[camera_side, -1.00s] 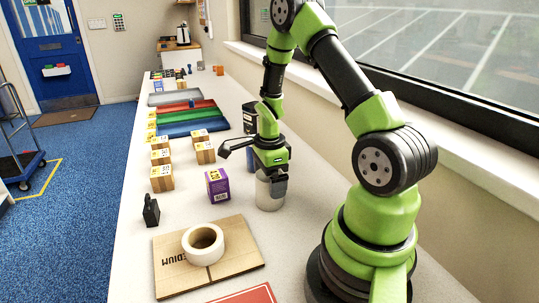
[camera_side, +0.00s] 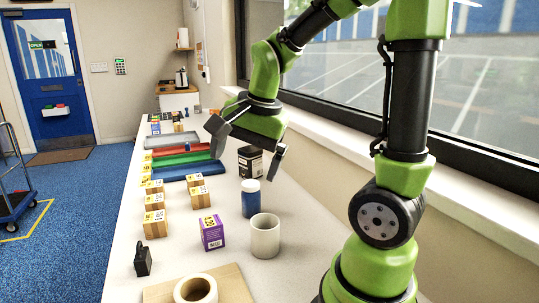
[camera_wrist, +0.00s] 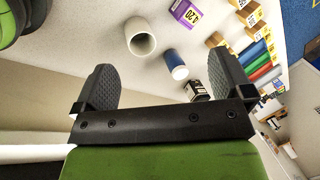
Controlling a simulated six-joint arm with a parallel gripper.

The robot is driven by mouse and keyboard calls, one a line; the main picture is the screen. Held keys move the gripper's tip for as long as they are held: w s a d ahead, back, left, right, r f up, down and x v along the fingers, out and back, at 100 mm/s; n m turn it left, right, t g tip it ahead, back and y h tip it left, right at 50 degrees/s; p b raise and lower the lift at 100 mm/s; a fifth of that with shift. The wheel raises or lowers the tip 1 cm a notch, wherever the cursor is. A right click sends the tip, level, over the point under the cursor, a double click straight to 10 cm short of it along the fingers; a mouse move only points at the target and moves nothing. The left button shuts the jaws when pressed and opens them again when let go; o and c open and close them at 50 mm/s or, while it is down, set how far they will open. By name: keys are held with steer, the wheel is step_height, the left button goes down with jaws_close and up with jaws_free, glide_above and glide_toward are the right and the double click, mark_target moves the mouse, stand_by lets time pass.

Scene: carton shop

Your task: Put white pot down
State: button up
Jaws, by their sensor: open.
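The white pot (camera_side: 265,238) stands upright on the light table, just right of the purple box. It also shows in the wrist view (camera_wrist: 141,42), its open mouth facing the camera. My gripper (camera_side: 246,139) is open and empty, raised above the table and apart from the pot. In the wrist view my gripper's two dark jaws (camera_wrist: 165,88) are spread wide with nothing between them.
A blue container with a white lid (camera_side: 251,199) stands close behind the pot. A purple box (camera_side: 212,232) is left of it. A black canister (camera_side: 250,161) and several small cartons stand farther back.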

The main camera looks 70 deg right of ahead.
steer(key=s+a+r+n+t+y, duration=0.2)
steer(key=s+a+r+n, duration=0.3)
steer(key=s+a+n, duration=0.3)
steer(key=a+n+t, duration=0.1)
steer(key=n, duration=0.3)
steer(key=shift+n+t, duration=0.4)
